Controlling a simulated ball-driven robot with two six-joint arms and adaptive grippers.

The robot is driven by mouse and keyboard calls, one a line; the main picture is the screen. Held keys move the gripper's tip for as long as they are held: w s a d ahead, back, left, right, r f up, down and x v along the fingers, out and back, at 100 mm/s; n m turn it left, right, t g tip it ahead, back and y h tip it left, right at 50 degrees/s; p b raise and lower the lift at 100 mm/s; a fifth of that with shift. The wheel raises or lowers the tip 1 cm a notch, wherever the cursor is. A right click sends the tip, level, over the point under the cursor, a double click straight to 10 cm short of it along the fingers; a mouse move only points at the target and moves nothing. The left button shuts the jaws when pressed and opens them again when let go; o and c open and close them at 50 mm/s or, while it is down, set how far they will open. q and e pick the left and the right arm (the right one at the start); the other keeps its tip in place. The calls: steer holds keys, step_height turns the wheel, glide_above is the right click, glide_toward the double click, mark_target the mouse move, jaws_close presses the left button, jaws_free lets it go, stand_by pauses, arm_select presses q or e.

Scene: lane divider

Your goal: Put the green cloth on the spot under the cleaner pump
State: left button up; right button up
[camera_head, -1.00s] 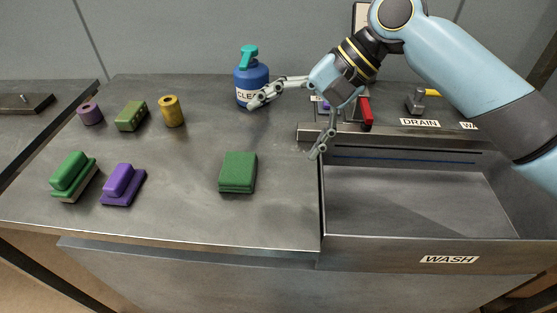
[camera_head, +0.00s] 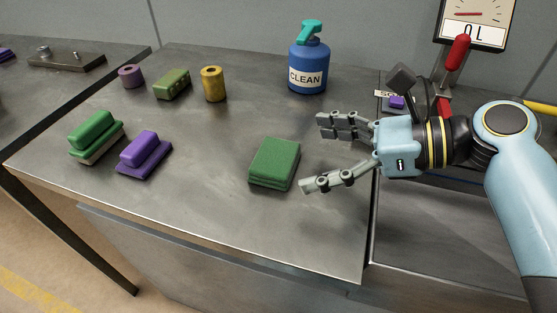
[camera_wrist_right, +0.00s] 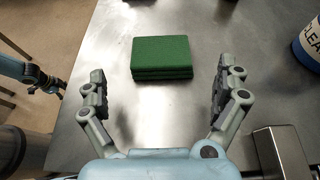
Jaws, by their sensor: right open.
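The green cloth (camera_head: 274,162) is a folded stack lying flat on the metal counter. The cleaner pump (camera_head: 308,64) is a blue bottle with a teal pump head and a CLEAN label, standing upright behind the cloth. My right gripper (camera_head: 312,152) is open and empty just right of the cloth, its fingers pointing toward it. In the right wrist view the cloth (camera_wrist_right: 161,58) lies ahead, between the lines of the two open fingers (camera_wrist_right: 160,88) and beyond their tips. The bottle (camera_wrist_right: 309,42) is partly cut off there at the right edge. The spot beneath the bottle is hidden.
A green brush (camera_head: 94,134) and a purple brush (camera_head: 143,152) lie at the left. A purple roll (camera_head: 130,76), a green sponge-like block (camera_head: 172,84) and a yellow roll (camera_head: 213,84) stand behind them. A sink (camera_head: 430,220) and a dial scale (camera_head: 474,22) are at the right. Counter between is clear.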

mark_target(277, 156)
steer(key=x, duration=0.6)
steer(key=shift+w+a+f+b, duration=0.2)
steer(key=shift+b, duration=0.1)
steer(key=c, duration=1)
steer(key=shift+c, duration=0.2)
steer(key=shift+r, duration=0.1)
